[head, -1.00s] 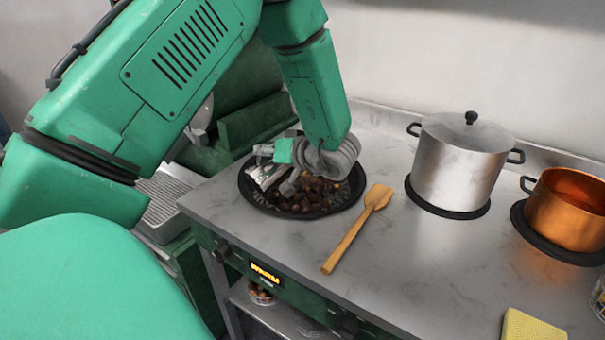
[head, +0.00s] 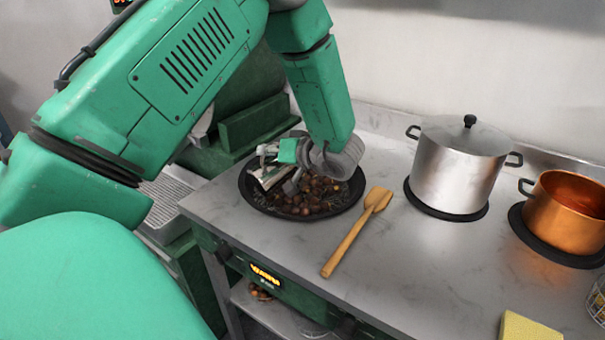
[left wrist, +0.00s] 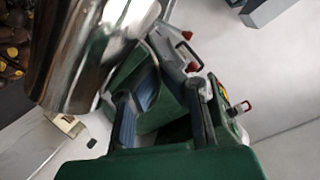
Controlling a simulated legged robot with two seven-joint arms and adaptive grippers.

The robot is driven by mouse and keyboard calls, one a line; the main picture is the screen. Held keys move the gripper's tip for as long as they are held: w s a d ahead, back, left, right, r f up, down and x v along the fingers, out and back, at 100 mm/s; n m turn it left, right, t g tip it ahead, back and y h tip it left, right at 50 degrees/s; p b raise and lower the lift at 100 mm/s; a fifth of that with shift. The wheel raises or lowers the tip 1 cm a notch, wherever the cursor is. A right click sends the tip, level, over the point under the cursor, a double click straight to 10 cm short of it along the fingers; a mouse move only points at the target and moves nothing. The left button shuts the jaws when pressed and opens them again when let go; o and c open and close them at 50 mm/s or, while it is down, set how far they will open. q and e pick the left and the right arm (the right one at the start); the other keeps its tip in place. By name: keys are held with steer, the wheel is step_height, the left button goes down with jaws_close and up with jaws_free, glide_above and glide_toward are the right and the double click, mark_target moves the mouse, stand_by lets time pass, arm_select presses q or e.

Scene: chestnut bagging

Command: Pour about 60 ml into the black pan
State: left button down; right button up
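The black pan (head: 349,204) lies on the counter and holds a heap of brown chestnuts (head: 318,190). My left gripper (head: 287,172) is low over the pan's back left part, closed around a shiny metal cup (head: 268,178). The cup is tilted over the pan, and the gripper partly hides it. In the left wrist view the cup (left wrist: 88,55) fills the upper left, with chestnuts (left wrist: 14,48) beyond it. The cup's inside and the amount in it are hidden. My right gripper is not in view.
A wooden spatula (head: 352,240) lies right of the pan. A lidded steel pot (head: 458,170) and a copper pot (head: 566,212) stand further right. A dark green machine (head: 255,125) stands behind the pan.

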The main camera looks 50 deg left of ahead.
mark_target(253, 173)
arm_select(q)
steer(key=shift+w+r+p, duration=0.15)
steer(key=shift+w+p, duration=0.15)
stand_by(0.4)
steer(key=s+f+b, duration=0.1)
steer(key=s+b, duration=0.1)
steer(key=shift+f+b, duration=0.2)
steer(key=shift+b, duration=0.2)
steer(key=shift+s+r+n+t+p, duration=0.3)
steer(key=shift+r+n+p, duration=0.15)
steer(key=shift+p, duration=0.35)
steer(key=shift+s+n+h, duration=0.25)
steer(key=shift+n+h, duration=0.05)
steer(key=shift+n, duration=0.05)
steer(key=shift+s+f+n+t+b, duration=0.15)
steer(key=shift+s+f+n+t, duration=0.1)
steer(key=shift+f, duration=0.25)
steer(key=shift+s+f+n+t+b, duration=0.15)
steer(key=shift+f+n+t, duration=0.1)
steer(key=shift+f, duration=0.2)
steer(key=shift+s+f+n+t, duration=0.1)
steer(key=shift+s+n+t, duration=0.25)
steer(key=shift+n, duration=0.25)
